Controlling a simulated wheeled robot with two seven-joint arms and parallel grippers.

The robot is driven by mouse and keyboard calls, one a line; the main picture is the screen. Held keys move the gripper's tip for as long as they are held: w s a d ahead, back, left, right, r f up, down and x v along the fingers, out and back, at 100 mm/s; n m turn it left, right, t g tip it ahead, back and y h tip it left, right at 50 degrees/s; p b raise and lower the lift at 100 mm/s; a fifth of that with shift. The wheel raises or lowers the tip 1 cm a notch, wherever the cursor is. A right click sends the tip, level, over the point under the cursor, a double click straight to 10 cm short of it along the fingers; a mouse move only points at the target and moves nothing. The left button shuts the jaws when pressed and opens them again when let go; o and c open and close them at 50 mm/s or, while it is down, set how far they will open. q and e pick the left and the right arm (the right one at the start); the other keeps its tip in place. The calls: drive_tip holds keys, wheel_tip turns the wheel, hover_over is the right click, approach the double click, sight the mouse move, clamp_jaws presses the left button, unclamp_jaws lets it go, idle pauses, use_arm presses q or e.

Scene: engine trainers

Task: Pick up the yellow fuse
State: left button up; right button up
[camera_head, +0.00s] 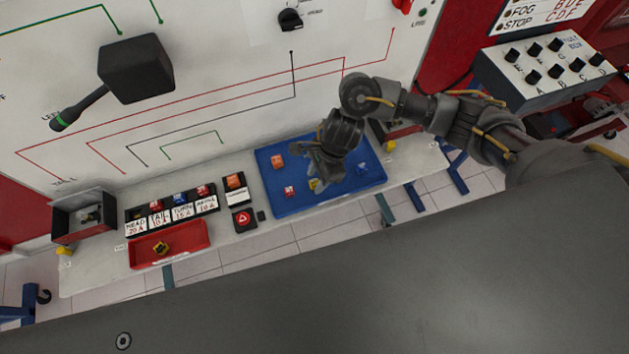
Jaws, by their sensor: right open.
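A small yellow fuse (313,185) lies on the blue tray (268,158) on the shelf below the white panel. My right gripper (322,181) reaches down over the tray from the right, its open fingers close around or just above the yellow fuse. The fingers hide part of the fuse, and I cannot tell whether they touch it. My left gripper is not in view.
On the same tray are an orange fuse (278,162), a red fuse (289,191) and a blue fuse (362,169). Left of it stand a labelled fuse block (172,213) and a red tray (140,250) holding a dark and yellow piece. A switch box (540,75) stands at right.

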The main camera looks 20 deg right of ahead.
drive_tip(key=shift+a+f, duration=0.1)
drive_tip(key=shift+f, duration=0.3)
clamp_jaws()
drive_tip(key=shift+r, duration=0.15)
